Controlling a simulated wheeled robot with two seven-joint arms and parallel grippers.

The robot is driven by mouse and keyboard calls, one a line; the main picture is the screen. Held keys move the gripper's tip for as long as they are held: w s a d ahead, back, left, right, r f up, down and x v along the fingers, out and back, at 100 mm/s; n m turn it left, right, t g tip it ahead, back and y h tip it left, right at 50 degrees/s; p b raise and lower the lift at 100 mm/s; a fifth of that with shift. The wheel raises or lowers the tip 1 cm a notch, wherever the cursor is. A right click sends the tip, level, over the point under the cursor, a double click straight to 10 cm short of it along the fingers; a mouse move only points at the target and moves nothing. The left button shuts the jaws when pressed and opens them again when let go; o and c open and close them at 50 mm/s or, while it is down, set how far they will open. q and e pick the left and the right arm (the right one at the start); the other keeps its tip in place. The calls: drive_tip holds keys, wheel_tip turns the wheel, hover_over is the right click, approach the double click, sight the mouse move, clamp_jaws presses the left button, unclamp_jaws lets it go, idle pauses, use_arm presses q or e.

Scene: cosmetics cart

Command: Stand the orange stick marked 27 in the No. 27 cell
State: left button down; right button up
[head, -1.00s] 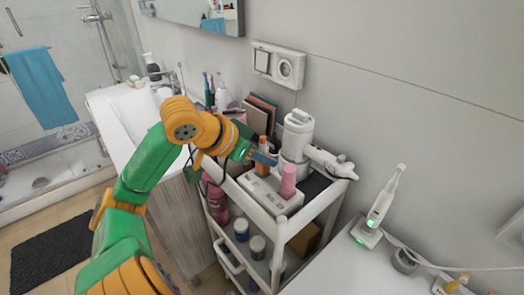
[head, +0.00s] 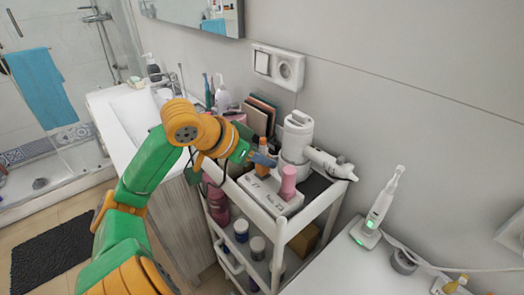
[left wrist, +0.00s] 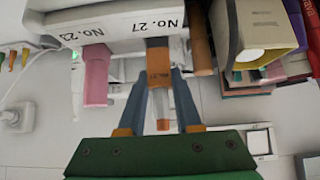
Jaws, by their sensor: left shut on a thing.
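My left gripper (head: 263,161) is shut on the orange stick marked 27 (left wrist: 158,66), which is upright over the white holder (head: 278,203). In the left wrist view, the scene is upside down and the fingertips (left wrist: 158,76) grip the stick's sides. The stick's lower end is at the holder edge beside the No. 27 label (left wrist: 157,24); I cannot tell how deep it sits in the cell. A pink stick (head: 288,183) stands at the No. 23 label (left wrist: 70,36). My right gripper is not in view.
The holder is on the top shelf of a white cart (head: 328,200). A white appliance (head: 297,135) and a white hair dryer (head: 328,163) are close behind it. Boxes or palettes (head: 262,112) stand at the back left. A toothbrush on its charger (head: 378,210) is at the right.

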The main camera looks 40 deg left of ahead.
sight(258, 166)
use_arm(q)
drive_tip(key=shift+f+b, duration=1)
drive_tip(key=shift+f, duration=0.4)
drive_tip(key=c, duration=0.5)
unclamp_jaws()
drive_tip(key=shift+s, duration=0.1)
drive_tip(key=v, duration=0.7)
drive_tip(key=shift+s+r, duration=0.15)
